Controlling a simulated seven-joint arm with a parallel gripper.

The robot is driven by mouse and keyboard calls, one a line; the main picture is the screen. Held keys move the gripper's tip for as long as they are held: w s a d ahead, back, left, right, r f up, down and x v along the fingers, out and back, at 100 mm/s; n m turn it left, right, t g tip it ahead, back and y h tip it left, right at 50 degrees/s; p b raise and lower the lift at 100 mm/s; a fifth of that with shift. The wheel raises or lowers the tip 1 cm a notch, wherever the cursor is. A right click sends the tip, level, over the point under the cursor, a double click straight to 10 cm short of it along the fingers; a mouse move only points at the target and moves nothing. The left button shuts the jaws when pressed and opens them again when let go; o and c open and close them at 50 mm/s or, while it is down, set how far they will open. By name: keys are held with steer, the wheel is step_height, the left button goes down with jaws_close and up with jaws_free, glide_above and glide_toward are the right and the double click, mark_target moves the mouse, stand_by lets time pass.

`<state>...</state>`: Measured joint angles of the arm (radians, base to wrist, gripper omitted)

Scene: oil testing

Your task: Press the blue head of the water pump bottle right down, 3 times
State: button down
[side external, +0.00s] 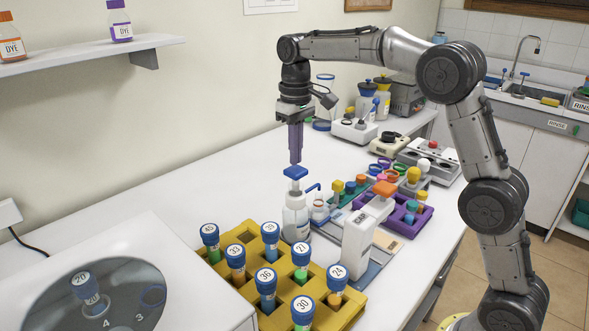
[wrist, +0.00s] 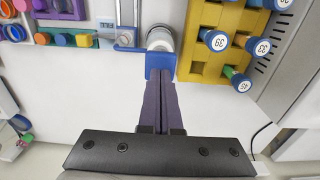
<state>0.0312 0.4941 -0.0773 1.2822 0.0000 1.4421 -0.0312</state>
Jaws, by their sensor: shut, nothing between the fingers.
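The blue head also shows in the wrist view (wrist: 160,62), at the far end of my fingers. My gripper (side external: 295,160) points straight down, its purple fingers together and empty. In the side view the fingertips are just above the blue head; I cannot tell whether they touch it. In the wrist view the fingers hide part of the head.
A yellow rack (side external: 235,290) with several numbered, blue-capped tubes stands in front of the bottle. A white device with an orange top (side external: 360,235) is to its right, and a purple tray (side external: 420,222) is beyond. Bare bench (side external: 190,195) lies to the left.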

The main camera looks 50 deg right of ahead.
mark_target(296, 169)
steer(key=shift+f, duration=2)
steer(key=shift+r, duration=2.1)
steer(key=shift+f, duration=0.1)
